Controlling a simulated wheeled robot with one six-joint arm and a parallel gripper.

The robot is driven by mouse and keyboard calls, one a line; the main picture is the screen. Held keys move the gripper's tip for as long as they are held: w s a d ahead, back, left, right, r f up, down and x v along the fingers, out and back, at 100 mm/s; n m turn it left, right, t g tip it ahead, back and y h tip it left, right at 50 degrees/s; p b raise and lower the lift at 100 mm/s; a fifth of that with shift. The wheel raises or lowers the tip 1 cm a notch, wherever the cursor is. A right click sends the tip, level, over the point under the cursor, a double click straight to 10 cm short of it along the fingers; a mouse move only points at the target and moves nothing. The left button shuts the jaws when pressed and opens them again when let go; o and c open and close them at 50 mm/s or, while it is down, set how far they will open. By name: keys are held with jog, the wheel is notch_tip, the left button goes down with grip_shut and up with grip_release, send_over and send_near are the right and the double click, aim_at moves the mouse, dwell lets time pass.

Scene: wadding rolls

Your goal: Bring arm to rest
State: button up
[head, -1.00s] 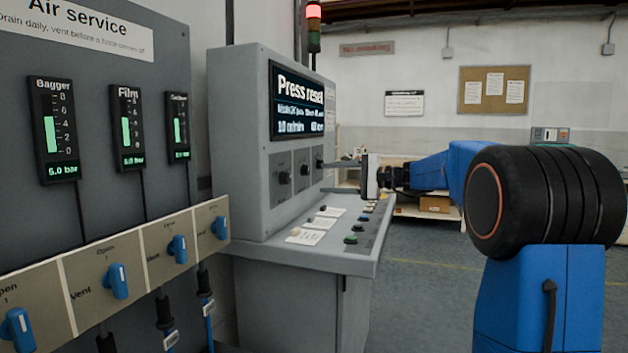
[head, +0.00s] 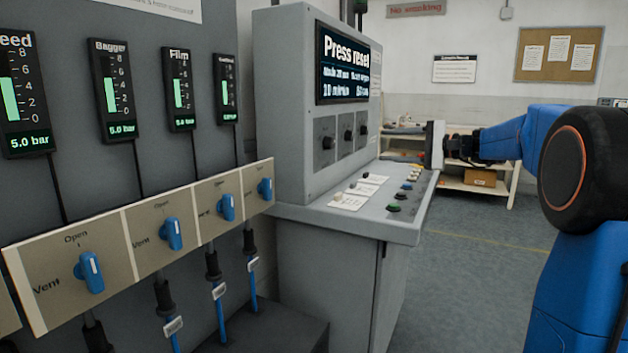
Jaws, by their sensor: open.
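My arm is blue with a thick black joint (head: 590,170) at the right of the head view. It reaches left to my gripper (head: 402,145), whose pale palm faces the grey control console. The two fingers are spread apart with nothing visible between them. The gripper appears over or beyond the right edge of the console's sloped desk (head: 395,228), to the right of its upright cabinet (head: 285,110). No contact with the console can be made out.
At left is a grey panel with gauges and a beige strip of blue valve handles (head: 89,272). The console screen (head: 343,68) reads "Press reset". A shelf (head: 490,186) with a box stands behind the gripper. Grey floor (head: 475,285) is clear between console and arm.

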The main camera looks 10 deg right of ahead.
jog(key=s+a+f+n+g+h, duration=0.25)
jog(key=s+a+f, duration=0.4)
jog(key=s, duration=0.45)
jog(key=s+a+f+n+g+h, duration=0.25)
jog(key=s+a+f, duration=0.35)
jog(key=s+f, duration=0.3)
jog(key=s+d+f+n+h, duration=0.3)
jog(key=s+f, duration=0.5)
jog(key=s, duration=0.4)
jog(key=s+d+f+n+h, duration=0.3)
jog(key=s+f+h, duration=0.2)
jog(key=s+f, duration=0.4)
jog(key=s, duration=0.4)
jog(key=shift+s+n+g, duration=0.15)
jog(key=shift+n+g, duration=0.15)
